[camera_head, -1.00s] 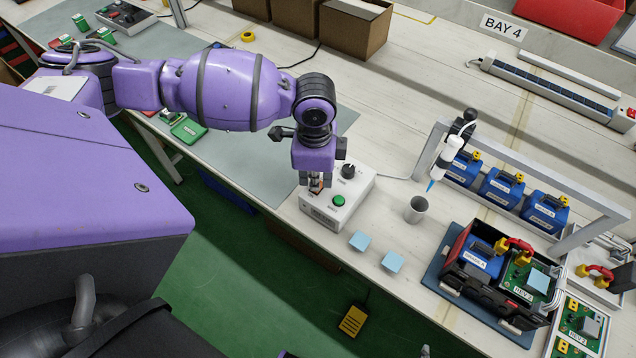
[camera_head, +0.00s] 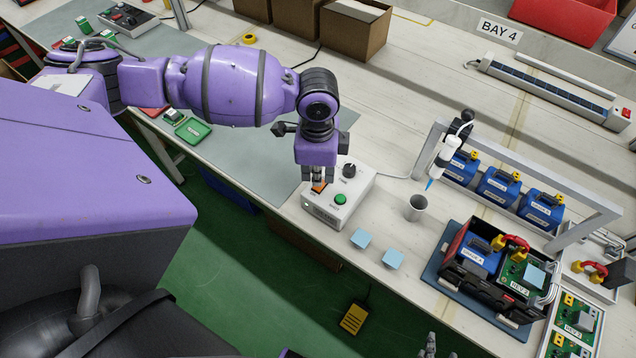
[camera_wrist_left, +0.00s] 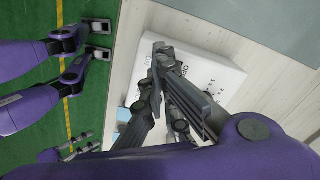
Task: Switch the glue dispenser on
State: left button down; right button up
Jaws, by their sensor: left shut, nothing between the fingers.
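The glue dispenser's white control box (camera_head: 325,213) stands on the bench, with a black knob (camera_head: 349,170), a green button (camera_head: 340,199) and a small orange switch (camera_head: 319,187) on top. My left gripper (camera_head: 317,184) points down at the orange switch, shut and empty. Its fingers partly cover the switch; contact and the switch's position cannot be told. In the left wrist view the shut fingers (camera_wrist_left: 157,76) are over the white box (camera_wrist_left: 215,72). The dispenser's syringe (camera_head: 446,156) hangs on a stand. Part of my right gripper (camera_head: 430,346) shows at the bottom edge.
A grey cup (camera_head: 416,208) and two light-blue pads (camera_head: 361,238) are right of the box. A black crate (camera_head: 478,285) with a blue unit and a green board is farther right. Cardboard boxes (camera_head: 355,32) stand behind. A yellow-marked pedal (camera_head: 353,319) is on the green floor.

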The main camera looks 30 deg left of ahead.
pick_arm(q)
notch_tip(320, 180, up, 2)
jog(key=shift+r+p, duration=0.2)
jog(key=shift+p, duration=0.35)
jog(key=shift+r+p, duration=0.5)
jog(key=shift+r, duration=0.75)
pick_arm(e)
jog(key=shift+t, duration=0.3)
jog(key=w+r, duration=0.2)
jog(key=r, duration=0.1)
jog(key=shift+w+a+r, duration=0.1)
jog(key=shift+w+r, duration=0.05)
jog(key=shift+r, duration=0.05)
